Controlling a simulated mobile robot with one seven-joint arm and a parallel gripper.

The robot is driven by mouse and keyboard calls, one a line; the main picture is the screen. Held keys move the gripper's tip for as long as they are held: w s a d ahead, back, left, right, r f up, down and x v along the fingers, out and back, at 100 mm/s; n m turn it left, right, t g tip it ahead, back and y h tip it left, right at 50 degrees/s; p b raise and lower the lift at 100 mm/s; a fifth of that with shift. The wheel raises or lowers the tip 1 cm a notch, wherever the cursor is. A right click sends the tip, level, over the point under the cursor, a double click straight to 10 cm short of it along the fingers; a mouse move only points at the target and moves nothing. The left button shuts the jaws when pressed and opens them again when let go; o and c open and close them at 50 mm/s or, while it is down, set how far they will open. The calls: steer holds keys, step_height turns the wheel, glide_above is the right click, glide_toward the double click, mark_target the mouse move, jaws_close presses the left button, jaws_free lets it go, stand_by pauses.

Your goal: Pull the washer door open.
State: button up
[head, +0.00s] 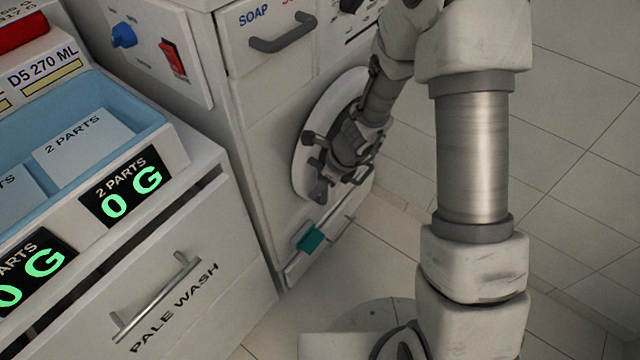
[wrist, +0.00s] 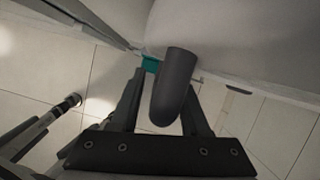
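The washer's round white door (head: 309,118) is on the front of the white washer and looks flush with it. My gripper (head: 318,165) is in front of this door and covers much of its lower right part. In the wrist view, a dark rounded handle (wrist: 173,88) stands out between the two fingers of my gripper (wrist: 164,84). The fingers are apart, one on each side of the handle, with a gap visible at the left finger. Whether the right finger touches it I cannot tell.
A soap drawer with a grey handle (head: 283,34) is above the door, and a teal piece (head: 311,238) is below it. At left stands a cabinet with a pale wash drawer (head: 190,290) and a blue tray (head: 95,92).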

jaws_close()
stand_by(1.2)
